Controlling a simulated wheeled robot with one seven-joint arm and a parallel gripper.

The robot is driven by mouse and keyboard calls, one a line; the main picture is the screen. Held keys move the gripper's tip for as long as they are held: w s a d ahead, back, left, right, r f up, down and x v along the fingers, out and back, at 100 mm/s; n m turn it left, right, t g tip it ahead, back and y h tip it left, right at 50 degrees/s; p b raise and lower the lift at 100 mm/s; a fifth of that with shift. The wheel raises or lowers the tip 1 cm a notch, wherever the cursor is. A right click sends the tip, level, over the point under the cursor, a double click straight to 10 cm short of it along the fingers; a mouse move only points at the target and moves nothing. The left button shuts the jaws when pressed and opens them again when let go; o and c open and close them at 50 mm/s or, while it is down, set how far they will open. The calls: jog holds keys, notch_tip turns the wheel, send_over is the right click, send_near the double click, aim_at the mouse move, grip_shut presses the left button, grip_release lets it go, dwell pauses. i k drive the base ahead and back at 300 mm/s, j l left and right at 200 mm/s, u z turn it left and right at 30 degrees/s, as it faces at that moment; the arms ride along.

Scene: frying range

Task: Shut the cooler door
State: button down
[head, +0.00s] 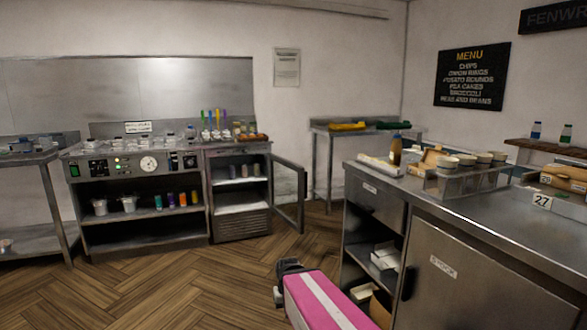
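The cooler (240,225) stands at the right end of the steel range line against the back wall. Its glass-paned door (289,194) is hinged on the cooler's right side. The door stands wide open, swung out to the right and toward me, and the lit shelves inside show. My gripper (284,274), dark, is at the lower middle of the head view at the end of my pink and white arm. It is in front of the door and nearer to me, apart from it. Its fingers are too small and dark to tell whether they are open.
A steel counter (480,215) fills the right side, with containers on top and open shelves at its left end. A side table (345,130) stands behind the door. The wooden floor (180,285) is clear in front of the cooler and to the left of my arm.

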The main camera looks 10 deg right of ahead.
aim_at(299, 227)
jog(key=i+z, duration=0.2)
jog(key=i, duration=0.65)
jog(key=i+j+z, duration=0.2)
jog(key=i, duration=0.65)
